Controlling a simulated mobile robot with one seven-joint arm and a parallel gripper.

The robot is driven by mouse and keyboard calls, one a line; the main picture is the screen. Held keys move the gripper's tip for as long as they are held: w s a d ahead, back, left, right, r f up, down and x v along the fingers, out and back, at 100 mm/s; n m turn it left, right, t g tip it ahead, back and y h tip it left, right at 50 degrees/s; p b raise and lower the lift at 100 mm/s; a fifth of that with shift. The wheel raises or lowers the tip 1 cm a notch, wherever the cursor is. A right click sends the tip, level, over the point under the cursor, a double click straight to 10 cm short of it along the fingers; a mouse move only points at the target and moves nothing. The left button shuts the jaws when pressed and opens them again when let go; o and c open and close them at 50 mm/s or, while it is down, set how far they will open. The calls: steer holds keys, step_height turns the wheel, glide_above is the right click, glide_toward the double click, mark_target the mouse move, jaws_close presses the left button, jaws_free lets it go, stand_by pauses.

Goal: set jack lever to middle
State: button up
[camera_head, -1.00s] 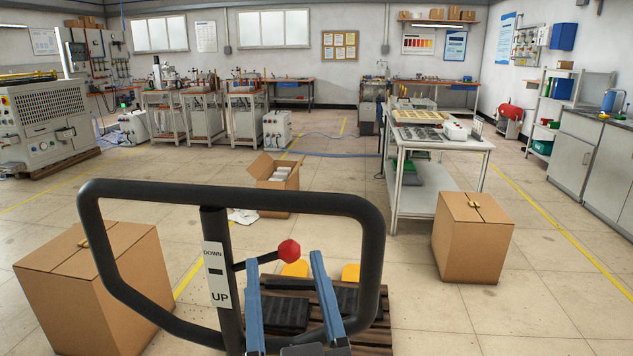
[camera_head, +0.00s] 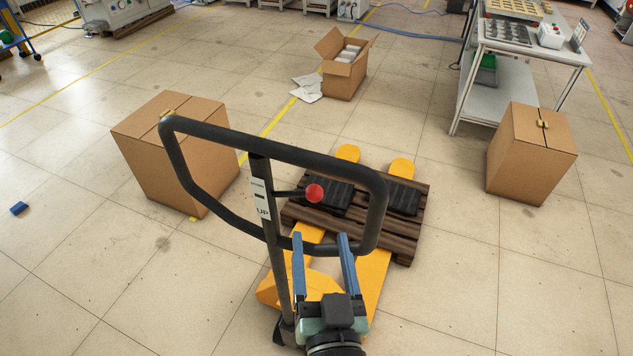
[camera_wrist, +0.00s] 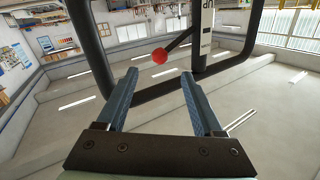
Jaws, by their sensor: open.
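The jack lever is a short dark rod with a red ball knob (camera_head: 314,193), set on the pallet jack's handle post beside a white label (camera_head: 261,199) on which "UP" reads. The black handle loop (camera_head: 285,150) surrounds the lever. My gripper (camera_head: 320,236) is open and empty, its two blue fingers pointing toward the loop, below the knob in the head view. In the wrist view the knob (camera_wrist: 159,56) lies beyond the fingertips and roughly between them, with the rod rising right to the post. The fingers do not appear to touch it.
The yellow pallet jack (camera_head: 372,285) has its forks in a wooden pallet (camera_head: 413,230) carrying black blocks. Closed cardboard boxes stand to the left (camera_head: 172,155) and right (camera_head: 532,153). An open box (camera_head: 343,68) is behind.

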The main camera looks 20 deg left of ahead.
mark_target(316, 202)
steer(key=p+x, duration=0.3)
steer(key=x, duration=0.7)
steer(key=shift+w+a+p, duration=0.25)
steer(key=shift+w+p, duration=0.05)
steer(key=shift+p, duration=0.05)
jaws_close()
steer(key=shift+d+f, duration=0.15)
steer(key=shift+f, duration=0.05)
stand_by(0.7)
